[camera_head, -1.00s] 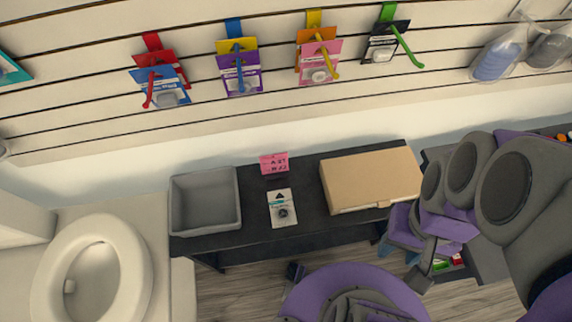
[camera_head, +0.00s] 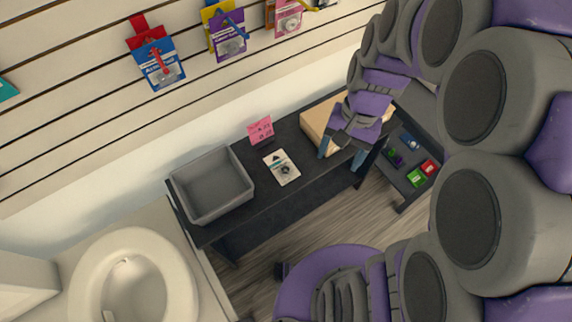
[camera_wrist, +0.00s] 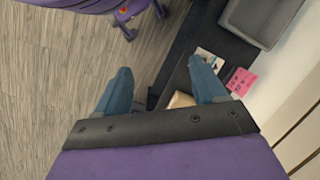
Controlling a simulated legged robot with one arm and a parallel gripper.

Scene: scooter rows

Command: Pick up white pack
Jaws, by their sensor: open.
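The white pack (camera_head: 281,167) lies flat on the black table (camera_head: 262,203), between the grey bin and the cardboard box. It has a dark round item on its front. In the wrist view the white pack (camera_wrist: 211,60) shows just past the right fingertip, partly hidden by it. My gripper (camera_head: 341,147) is over the table's right part, in front of the cardboard box and to the right of the pack. In the wrist view my gripper (camera_wrist: 160,85) has its two blue fingers wide apart with nothing between them.
A grey bin (camera_head: 212,186) stands left of the pack. A pink sign (camera_head: 260,130) stands behind it. A cardboard box (camera_head: 318,120) sits at right, partly hidden by my arm. A lower dark surface (camera_head: 400,181) holds several small coloured items. Packs hang on the wall (camera_head: 160,62).

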